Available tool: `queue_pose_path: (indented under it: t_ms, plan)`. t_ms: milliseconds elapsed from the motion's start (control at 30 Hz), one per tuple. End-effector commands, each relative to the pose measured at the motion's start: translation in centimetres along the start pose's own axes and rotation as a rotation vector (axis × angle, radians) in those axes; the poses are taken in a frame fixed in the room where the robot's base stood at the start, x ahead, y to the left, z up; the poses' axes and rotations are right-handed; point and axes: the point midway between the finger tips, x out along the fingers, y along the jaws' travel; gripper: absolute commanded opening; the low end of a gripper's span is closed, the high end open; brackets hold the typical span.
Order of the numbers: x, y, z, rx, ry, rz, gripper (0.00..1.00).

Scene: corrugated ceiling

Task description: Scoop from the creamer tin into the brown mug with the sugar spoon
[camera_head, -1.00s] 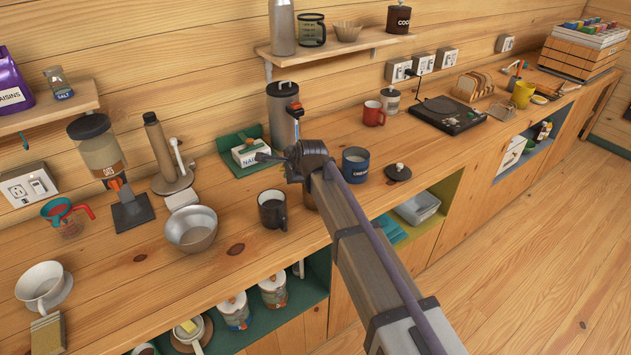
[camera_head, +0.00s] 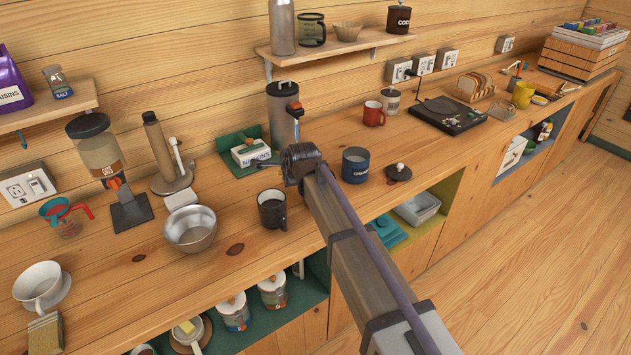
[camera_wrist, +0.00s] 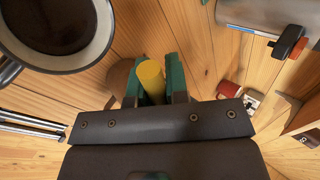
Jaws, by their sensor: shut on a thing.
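The creamer tin (camera_head: 355,165) is a blue open cylinder with a lettered label, upright on the counter right of my arm's end. A dark lid with a white knob (camera_head: 398,172) lies beside it. A dark mug (camera_head: 272,208), nearly black here, stands left of my arm. A mug of dark liquid (camera_wrist: 58,22) fills the wrist view's upper left. My gripper (camera_wrist: 152,78) is shut on a yellow rod (camera_wrist: 152,80), apparently the sugar spoon's handle. Its lower end is hidden. A round brown object (camera_wrist: 121,76) shows behind the fingers. The head view hides the fingertips.
A tall grey dispenser (camera_head: 283,118) stands behind my arm, beside a napkin box (camera_head: 250,152). A metal bowl (camera_head: 190,230) is at left and a red mug (camera_head: 373,114) at back. The counter's front edge runs under my arm.

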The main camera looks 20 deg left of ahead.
Motion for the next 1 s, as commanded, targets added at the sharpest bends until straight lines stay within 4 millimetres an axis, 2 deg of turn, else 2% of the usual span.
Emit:
queue_pose_path:
  t_ms: [1000]
  plan:
    - [0.80, 0.76, 0.19, -0.075, 0.084, -0.002, 0.00]
